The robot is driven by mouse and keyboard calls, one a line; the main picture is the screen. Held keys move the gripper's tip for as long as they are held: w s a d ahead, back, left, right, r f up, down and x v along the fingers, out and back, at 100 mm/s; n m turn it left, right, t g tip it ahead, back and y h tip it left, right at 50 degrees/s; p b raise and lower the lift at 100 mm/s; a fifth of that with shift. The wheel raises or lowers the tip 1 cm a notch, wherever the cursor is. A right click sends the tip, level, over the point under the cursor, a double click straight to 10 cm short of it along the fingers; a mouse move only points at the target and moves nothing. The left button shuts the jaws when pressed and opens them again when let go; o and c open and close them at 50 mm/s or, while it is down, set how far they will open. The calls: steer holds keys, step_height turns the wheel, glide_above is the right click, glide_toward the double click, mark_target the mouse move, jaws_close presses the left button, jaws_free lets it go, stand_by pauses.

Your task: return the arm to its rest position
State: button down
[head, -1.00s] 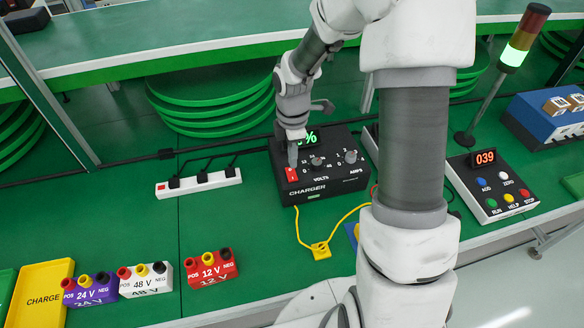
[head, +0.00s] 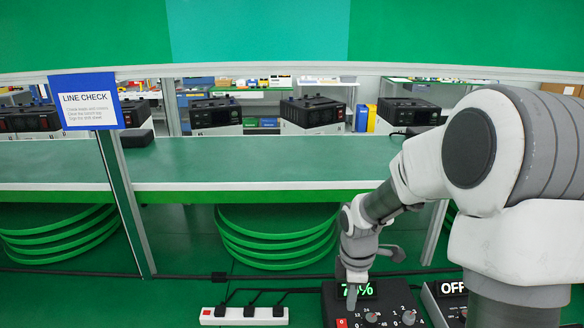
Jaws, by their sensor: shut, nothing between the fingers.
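My arm comes in from the right and reaches down to the left. My gripper (head: 354,298) is shut and empty, pointing down at the black charger (head: 384,296). It partly covers the charger's green percent display (head: 346,290). The red switch (head: 341,323) shows just below the fingertips. I cannot tell from this view how far the fingertips are above the charger.
A white power strip (head: 244,315) with plugs lies left of the charger. A unit reading OFF (head: 453,288) stands to its right. A post carries a LINE CHECK sign (head: 86,100). A green shelf (head: 260,160) crosses behind, with black devices beyond.

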steer(key=s+r+m+t, duration=0.5)
steer(key=s+r+m, duration=1.1)
steer(key=s+r, duration=0.3)
steer(key=shift+s+a+r, duration=0.2)
steer(key=shift+s+r, duration=0.1)
steer(key=shift+r, duration=0.1)
